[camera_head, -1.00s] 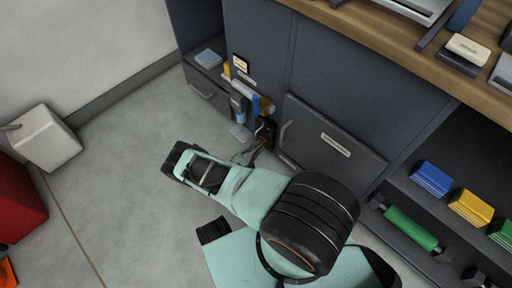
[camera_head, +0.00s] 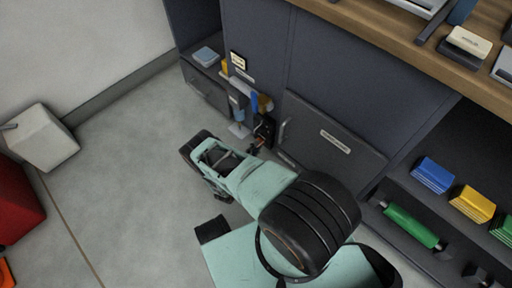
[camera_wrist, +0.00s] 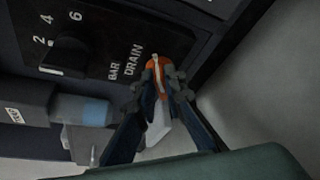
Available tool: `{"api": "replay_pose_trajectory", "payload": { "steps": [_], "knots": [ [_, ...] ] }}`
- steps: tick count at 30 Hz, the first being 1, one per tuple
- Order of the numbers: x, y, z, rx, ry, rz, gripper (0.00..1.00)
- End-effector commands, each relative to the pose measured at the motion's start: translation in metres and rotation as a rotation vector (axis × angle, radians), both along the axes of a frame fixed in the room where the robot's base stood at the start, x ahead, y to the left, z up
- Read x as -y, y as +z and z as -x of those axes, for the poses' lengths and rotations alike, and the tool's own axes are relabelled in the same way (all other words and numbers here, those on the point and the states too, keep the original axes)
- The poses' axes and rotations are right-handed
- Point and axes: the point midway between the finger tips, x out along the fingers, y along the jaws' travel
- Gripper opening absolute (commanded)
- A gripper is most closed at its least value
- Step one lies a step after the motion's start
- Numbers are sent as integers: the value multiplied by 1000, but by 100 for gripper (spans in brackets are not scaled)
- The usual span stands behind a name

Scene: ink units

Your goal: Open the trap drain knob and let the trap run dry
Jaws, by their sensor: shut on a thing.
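The drain knob (camera_wrist: 156,64) is orange with a pale front part and sits beside the DRAIN lettering on a dark panel in the wrist view. My gripper (camera_wrist: 160,86) is shut on it, one dark finger on each side. The fingers partly hide the knob. The trap (camera_wrist: 82,110), a grey body with a blue clear lower part, stands left of my gripper. In the head view the trap (camera_head: 238,112) hangs low on the cabinet front, and my gripper (camera_head: 259,140) is right of it. I cannot tell the trap's liquid level.
A cabinet door (camera_head: 325,140) with a handle lies right of my gripper. Shelves with coloured packs (camera_head: 432,176) are farther right. The floor (camera_head: 125,165) on the left is open.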

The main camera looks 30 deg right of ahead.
Motion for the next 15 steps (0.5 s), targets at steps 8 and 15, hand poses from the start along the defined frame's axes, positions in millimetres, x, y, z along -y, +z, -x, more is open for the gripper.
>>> {"api": "replay_pose_trajectory", "payload": {
  "steps": [8, 15],
  "knots": [
    [-1, 1, -1, 1, 2, 1, 11],
    [-1, 0, -1, 0, 2, 1, 28]
  ]
}}
